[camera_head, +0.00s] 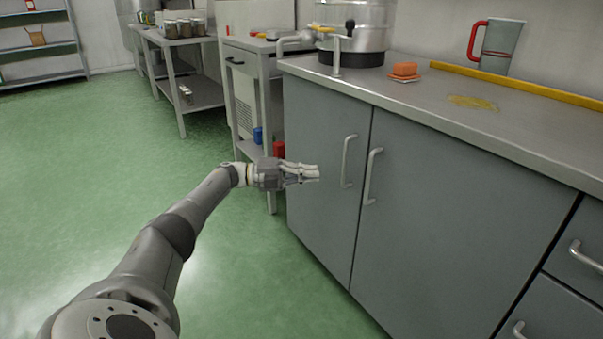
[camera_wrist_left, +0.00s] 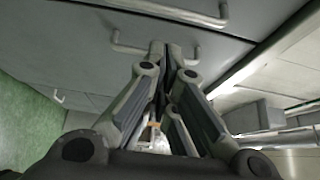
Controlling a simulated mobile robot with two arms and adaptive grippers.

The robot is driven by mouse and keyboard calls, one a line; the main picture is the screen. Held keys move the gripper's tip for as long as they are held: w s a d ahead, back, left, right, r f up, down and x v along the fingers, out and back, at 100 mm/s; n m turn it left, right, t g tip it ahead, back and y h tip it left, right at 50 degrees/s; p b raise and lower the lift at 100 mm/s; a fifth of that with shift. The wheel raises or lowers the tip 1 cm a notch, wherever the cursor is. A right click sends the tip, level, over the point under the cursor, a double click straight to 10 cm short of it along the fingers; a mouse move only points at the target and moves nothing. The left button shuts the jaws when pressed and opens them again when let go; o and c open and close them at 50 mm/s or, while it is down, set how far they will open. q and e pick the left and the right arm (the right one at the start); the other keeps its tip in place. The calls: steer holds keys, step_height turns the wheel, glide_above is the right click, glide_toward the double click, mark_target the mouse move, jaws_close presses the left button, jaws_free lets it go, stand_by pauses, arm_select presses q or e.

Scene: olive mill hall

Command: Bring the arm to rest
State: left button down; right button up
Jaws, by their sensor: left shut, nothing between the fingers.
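My left gripper (camera_head: 312,173) is stretched out in front of the grey cabinet doors (camera_head: 440,210), at about the height of the door handles. It is shut with nothing between its fingers. Its tip appears a little left of the left door's handle (camera_head: 348,162) in the head view. In the left wrist view the fingertips (camera_wrist_left: 172,50) meet in front of a cabinet front with bar handles. I cannot tell how far the fingers are from the door. My right gripper is not in view.
The worktop (camera_head: 450,110) holds a metal vessel (camera_head: 355,35), an orange sponge (camera_head: 404,69), a yellow spill (camera_head: 473,103) and a grey jug with a red handle (camera_head: 497,47). A side table (camera_head: 250,60) stands behind the cabinet. The green floor (camera_head: 90,150) at left is clear.

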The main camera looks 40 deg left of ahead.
arm_select(q)
steer(key=a+b, duration=0.1)
steer(key=a, duration=0.1)
steer(key=shift+s+a+b, duration=0.1)
steer(key=shift+a+b, duration=0.2)
steer(key=shift+b, duration=0.1)
